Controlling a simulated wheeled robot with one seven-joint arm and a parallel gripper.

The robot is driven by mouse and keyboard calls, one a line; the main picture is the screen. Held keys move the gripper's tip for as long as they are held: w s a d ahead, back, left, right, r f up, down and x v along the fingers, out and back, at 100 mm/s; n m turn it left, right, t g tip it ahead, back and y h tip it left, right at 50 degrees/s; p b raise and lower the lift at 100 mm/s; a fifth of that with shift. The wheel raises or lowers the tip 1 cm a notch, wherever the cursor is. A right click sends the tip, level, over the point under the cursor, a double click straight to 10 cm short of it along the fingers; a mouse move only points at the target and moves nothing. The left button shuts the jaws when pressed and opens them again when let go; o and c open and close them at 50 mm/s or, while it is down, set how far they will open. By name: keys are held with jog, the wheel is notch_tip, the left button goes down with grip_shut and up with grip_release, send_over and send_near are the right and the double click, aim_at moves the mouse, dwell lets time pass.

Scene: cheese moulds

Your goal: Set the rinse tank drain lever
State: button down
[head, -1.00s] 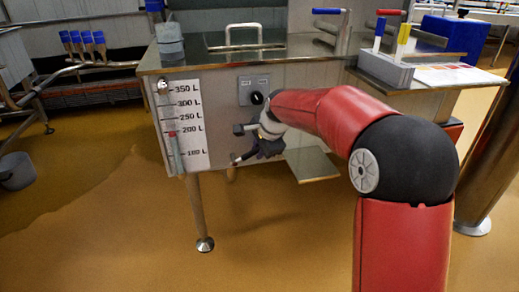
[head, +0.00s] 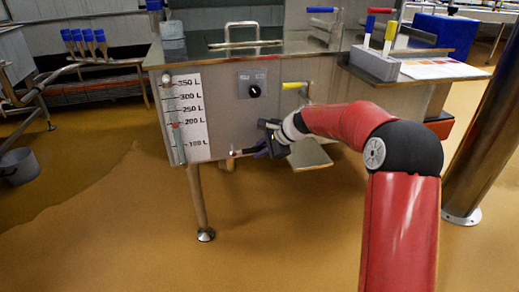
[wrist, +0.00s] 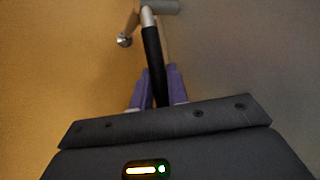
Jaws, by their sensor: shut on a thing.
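The rinse tank (head: 225,115) is a steel box with a litre scale on its front. The drain lever (head: 240,152) sticks out low on the tank front in the head view, right of the scale. In the wrist view the lever's black grip (wrist: 152,55) runs between the purple fingers of my gripper (wrist: 157,85), with a metal end beyond it. My gripper (head: 263,150) is closed around this black grip, seen small in the head view. My gripper and arm hide part of the lever there.
A black knob (head: 255,91) and a yellow-handled lever (head: 294,86) sit above my gripper on the tank front. A shelf (head: 309,155) lies just right of my gripper. A tank leg (head: 200,200) stands below left. The floor in front is clear.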

jog(key=shift+f, duration=0.1)
jog(key=c, duration=1.6)
grip_release()
jog(key=shift+c, duration=0.2)
jog(key=p+v, duration=0.1)
jog(key=v, duration=0.6)
jog(key=shift+d+r, duration=0.25)
jog(key=shift+s, duration=0.15)
